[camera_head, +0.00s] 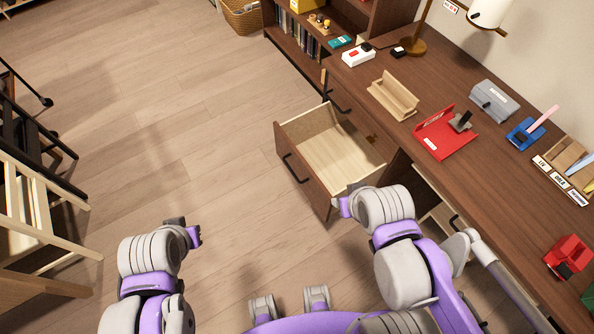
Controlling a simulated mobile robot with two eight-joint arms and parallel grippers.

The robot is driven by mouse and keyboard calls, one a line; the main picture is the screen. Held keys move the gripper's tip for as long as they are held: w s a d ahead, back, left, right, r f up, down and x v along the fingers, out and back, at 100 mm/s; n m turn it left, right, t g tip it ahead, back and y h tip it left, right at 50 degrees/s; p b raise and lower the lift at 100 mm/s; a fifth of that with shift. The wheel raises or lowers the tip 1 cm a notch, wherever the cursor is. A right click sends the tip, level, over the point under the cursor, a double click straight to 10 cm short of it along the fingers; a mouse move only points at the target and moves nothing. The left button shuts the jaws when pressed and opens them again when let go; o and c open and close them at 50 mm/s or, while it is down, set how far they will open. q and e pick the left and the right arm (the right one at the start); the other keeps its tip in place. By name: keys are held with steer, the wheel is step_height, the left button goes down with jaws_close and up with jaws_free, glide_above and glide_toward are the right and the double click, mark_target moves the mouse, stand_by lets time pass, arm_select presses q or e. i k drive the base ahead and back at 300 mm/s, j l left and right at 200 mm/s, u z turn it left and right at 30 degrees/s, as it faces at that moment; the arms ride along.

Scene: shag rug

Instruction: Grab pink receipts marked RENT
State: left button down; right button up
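A pale pink strip (543,120) stands out of a small blue holder (524,134) at the desk's back right; no RENT marking is readable on it. No other pink paper is clearly visible. An open drawer (303,172) sticks out from the desk, and its visible floor looks bare. My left gripper (187,232) hangs over the open floor, away from the desk, with nothing visible in it. My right gripper (346,206) is by the drawer's near front corner; whether it touches is unclear. The finger gaps of both are too small to judge.
The desk (440,82) holds a wooden stand (393,96), a red clipboard-like tray (445,137), a grey box (493,101), a labelled sorter (562,168) and a red device (567,257). A wooden chair (35,215) stands left. The floor between is clear.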

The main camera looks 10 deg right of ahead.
mark_target(548, 114)
steer(key=z, duration=2.2)
steer(key=i+u, duration=0.15)
steer(key=i, duration=0.4)
steer(key=i+l+u, duration=0.1)
steer(key=i, duration=0.5)
steer(key=i+l+u, duration=0.15)
steer(key=i, duration=0.4)
